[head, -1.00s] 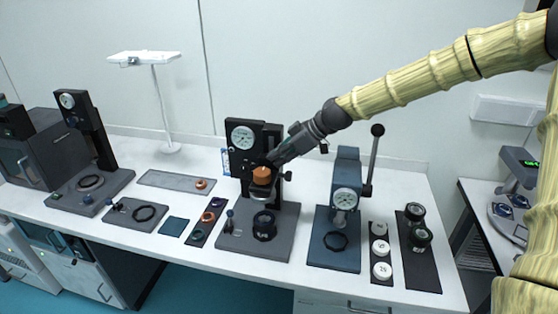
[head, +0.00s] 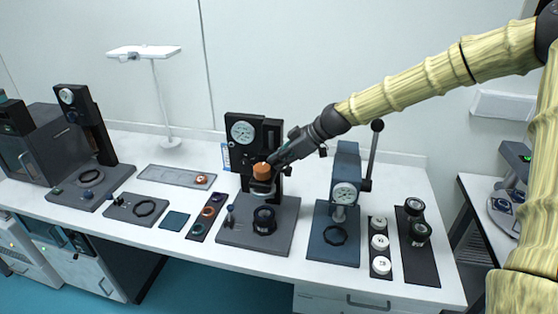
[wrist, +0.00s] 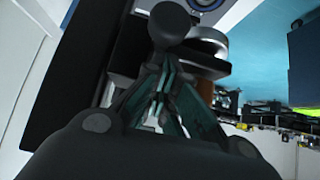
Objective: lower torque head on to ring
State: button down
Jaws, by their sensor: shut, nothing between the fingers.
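The torque head (head: 262,188) is a pale metal piece under an orange cap (head: 262,171), on the front of the central black stand. A dark ring (head: 264,220) sits on the stand's base below it, with a visible gap between them. My gripper (head: 272,160) reaches in from the upper right, its tip beside the orange cap. In the wrist view my gripper's fingers (wrist: 165,58) are together and empty, behind a round black knob (wrist: 171,22). I cannot tell whether they touch the knob. Silver discs (wrist: 201,42) and a blue-centred ring (wrist: 205,4) lie beyond.
The central stand's dial (head: 243,132) is behind my gripper. A blue-grey press (head: 346,193) with a tall lever (head: 373,150) stands to the right. White discs (head: 379,243) and dark lens pieces lie farther right. A small tray with coloured rings (head: 208,212) is to the left.

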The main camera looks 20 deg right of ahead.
jog(key=shift+f+b, duration=0.95)
jog(key=shift+f, duration=0.6)
jog(key=shift+r, duration=0.15)
notch_tip(320, 180, up, 4)
jog(key=shift+p, duration=1)
jog(key=shift+s+d+r+b, duration=0.1)
jog(key=shift+d+r+b, duration=0.1)
jog(key=shift+b, duration=0.15)
jog(key=b+v, duration=0.3)
jog(key=v, duration=0.6)
jog(key=shift+s+d, duration=0.2)
jog(key=shift+d, duration=0.05)
